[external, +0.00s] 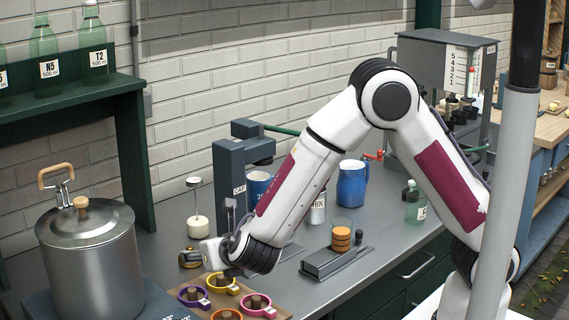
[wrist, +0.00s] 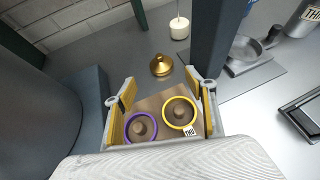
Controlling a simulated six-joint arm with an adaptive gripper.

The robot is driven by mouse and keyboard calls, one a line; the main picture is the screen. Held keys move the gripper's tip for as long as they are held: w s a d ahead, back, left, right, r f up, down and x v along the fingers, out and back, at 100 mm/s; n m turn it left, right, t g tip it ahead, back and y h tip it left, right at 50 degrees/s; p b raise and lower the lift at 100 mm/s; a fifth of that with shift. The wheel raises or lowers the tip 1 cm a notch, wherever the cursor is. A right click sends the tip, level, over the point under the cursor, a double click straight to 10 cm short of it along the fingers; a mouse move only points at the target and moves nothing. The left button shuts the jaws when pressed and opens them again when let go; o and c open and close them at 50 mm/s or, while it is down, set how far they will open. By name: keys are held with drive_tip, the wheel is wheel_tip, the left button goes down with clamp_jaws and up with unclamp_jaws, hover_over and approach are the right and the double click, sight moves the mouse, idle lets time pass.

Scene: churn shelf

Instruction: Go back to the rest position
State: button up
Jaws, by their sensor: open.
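My gripper (external: 213,254) is at the end of my bent arm, above the counter and close to a wooden board with coloured rings. In the wrist view, my gripper (wrist: 162,92) has its two yellow-padded fingers wide apart, with nothing held between them. Below and between the fingers lie a purple ring (wrist: 154,127) and a yellow ring (wrist: 190,119), each with a brown plug in its middle. The yellow one carries a small white tag. A brass weight-like piece (wrist: 161,65) stands just beyond the board.
A large steel pot (external: 90,265) stands at left. A dark capping stand (external: 228,165) rises behind my gripper. Blue mugs (external: 352,184), a tray with orange discs (external: 338,262) and a green bottle (external: 415,205) are to the right. A magenta ring (external: 257,302) lies at the front.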

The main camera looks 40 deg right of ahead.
drive_tip(key=shift+s+d+f+m, duration=0.2)
drive_tip(key=shift+d+f+m, duration=0.05)
drive_tip(key=shift+m, duration=0.35)
drive_tip(key=s+d+m+g, duration=0.1)
drive_tip(key=s+d+f+m+h, duration=0.1)
drive_tip(key=s+d+m, duration=0.1)
drive_tip(key=s+d+f+m+g+h, duration=0.1)
drive_tip(key=shift+s+d+f+g, duration=0.25)
drive_tip(key=shift+d+g, duration=0.05)
drive_tip(key=shift+d, duration=0.1)
drive_tip(key=s+d+r+m+g+y, duration=0.1)
drive_tip(key=s+d+r+m+y, duration=0.1)
drive_tip(key=s+d+r+m, duration=0.6)
drive_tip(key=s+d+r+m+g+y, duration=0.2)
drive_tip(key=s+d+r+m, duration=0.6)
drive_tip(key=s+d+m, duration=0.6)
drive_tip(key=shift+s+d+r+m+g+y, duration=0.25)
drive_tip(key=shift+s+m+y, duration=0.35)
drive_tip(key=shift+m, duration=2.3)
